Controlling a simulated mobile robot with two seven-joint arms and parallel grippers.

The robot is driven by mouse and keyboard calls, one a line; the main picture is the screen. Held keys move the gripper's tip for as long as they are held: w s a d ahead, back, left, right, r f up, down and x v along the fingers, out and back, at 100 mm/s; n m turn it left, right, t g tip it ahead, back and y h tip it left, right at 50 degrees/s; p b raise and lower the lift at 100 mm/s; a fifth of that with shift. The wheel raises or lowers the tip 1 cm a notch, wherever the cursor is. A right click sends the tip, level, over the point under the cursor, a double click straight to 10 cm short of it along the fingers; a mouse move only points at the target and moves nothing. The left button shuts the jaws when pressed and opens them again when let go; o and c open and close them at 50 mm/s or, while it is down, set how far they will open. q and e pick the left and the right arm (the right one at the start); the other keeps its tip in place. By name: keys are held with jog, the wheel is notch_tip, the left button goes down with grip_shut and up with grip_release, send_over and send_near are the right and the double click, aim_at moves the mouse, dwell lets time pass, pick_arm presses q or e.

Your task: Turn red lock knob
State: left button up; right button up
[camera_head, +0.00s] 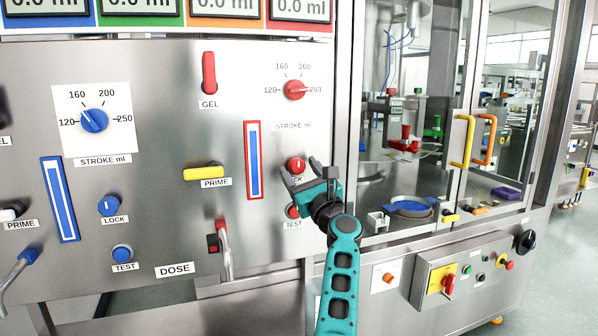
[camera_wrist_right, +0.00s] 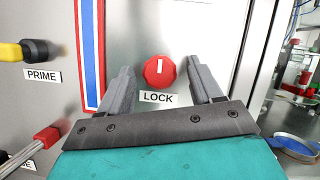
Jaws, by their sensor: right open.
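The red lock knob (camera_head: 296,166) sits on the steel panel in the head view, just above my right gripper. In the right wrist view the red lock knob (camera_wrist_right: 159,71) has a white mark pointing nearly straight up, with a LOCK label (camera_wrist_right: 157,97) below it. My right gripper (camera_head: 298,176) is open at the panel. In the wrist view its two fingers (camera_wrist_right: 160,88) stand apart, left and right of the knob and label, with gaps on both sides. Neither finger visibly touches the knob. The gripper partly covers the LOCK label in the head view. My left gripper is not in view.
A red TEST button (camera_head: 293,211) lies below the knob, partly behind my gripper. A red-framed blue strip (camera_head: 253,160) and yellow PRIME handle (camera_head: 204,173) are to the left. A red-tipped lever (camera_head: 223,245) juts out lower left. A cabinet frame edge stands close on the right.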

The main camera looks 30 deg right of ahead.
jog(key=shift+c, duration=0.3)
jog(key=c, duration=1)
